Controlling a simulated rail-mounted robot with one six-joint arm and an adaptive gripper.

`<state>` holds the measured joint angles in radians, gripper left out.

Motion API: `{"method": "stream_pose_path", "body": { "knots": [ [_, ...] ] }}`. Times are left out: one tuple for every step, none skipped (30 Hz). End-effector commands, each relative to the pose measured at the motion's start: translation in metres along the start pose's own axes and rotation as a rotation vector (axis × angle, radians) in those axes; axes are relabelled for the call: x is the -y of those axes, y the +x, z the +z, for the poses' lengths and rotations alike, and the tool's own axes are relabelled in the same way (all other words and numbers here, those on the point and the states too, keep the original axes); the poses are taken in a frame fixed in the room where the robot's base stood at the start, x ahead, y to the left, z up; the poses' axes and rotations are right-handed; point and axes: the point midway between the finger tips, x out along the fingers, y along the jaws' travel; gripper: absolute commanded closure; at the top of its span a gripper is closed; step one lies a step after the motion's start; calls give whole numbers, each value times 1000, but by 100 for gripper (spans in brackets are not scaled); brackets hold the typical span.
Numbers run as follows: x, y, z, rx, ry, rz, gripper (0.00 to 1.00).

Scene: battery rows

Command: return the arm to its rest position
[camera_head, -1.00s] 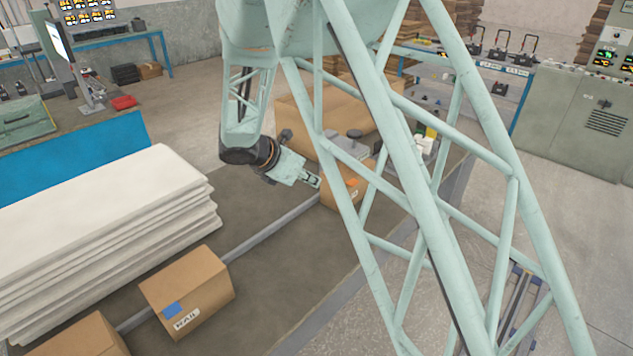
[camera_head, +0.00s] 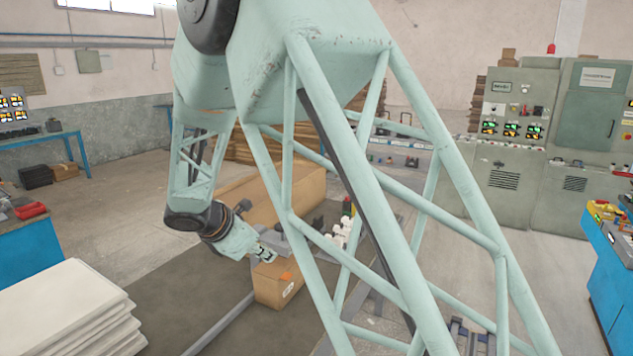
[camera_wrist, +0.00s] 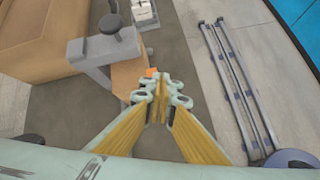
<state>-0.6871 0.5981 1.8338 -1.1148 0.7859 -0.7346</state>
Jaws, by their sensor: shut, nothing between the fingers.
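My gripper (camera_head: 266,252) hangs at the end of my pale green arm in the head view, just above and left of a cardboard box (camera_head: 272,288). In the wrist view my gripper (camera_wrist: 160,88) points down over the floor, its yellow-lined fingers together and nothing between them. The cardboard box (camera_wrist: 128,75) shows partly behind the fingers, with an orange mark on it. I cannot tell from these views whether the fingers touch the box, but they look apart from it. My arm's lattice hides part of the scene in the head view.
A large cardboard block (camera_head: 262,196) stands behind the gripper. A stack of white sheets (camera_head: 65,310) is at lower left. Grey control cabinets (camera_head: 510,150) stand at the back right, and a blue bench (camera_head: 608,265) at the right. Rails (camera_wrist: 235,85) lie on the floor.

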Motion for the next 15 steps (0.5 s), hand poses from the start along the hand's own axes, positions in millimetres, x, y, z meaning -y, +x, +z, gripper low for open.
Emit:
{"method": "stream_pose_path", "body": {
  "knots": [
    [4, -6, 18, -4, 48, -4, 100],
    [6, -9, 26, -7, 77, -6, 100],
    [10, -12, 37, -11, 115, -11, 100],
    [12, -15, 46, -14, 145, -13, 100],
    [15, -18, 54, -17, 173, -15, 100],
    [18, -22, 64, -21, 211, -19, 100],
    [21, -25, 73, -24, 241, -21, 100],
    [24, -28, 81, -27, 269, -23, 100],
    [27, -32, 91, -31, 308, -26, 100],
    [30, -36, 99, -33, 337, -28, 100],
    [33, -39, 107, -36, 366, -31, 100],
    [37, -43, 117, -39, 405, -33, 100],
    [40, -46, 125, -42, 432, -35, 100],
    [43, -49, 132, -45, 462, -38, 100],
    [47, -54, 142, -48, 501, -40, 100]
  ]
}}
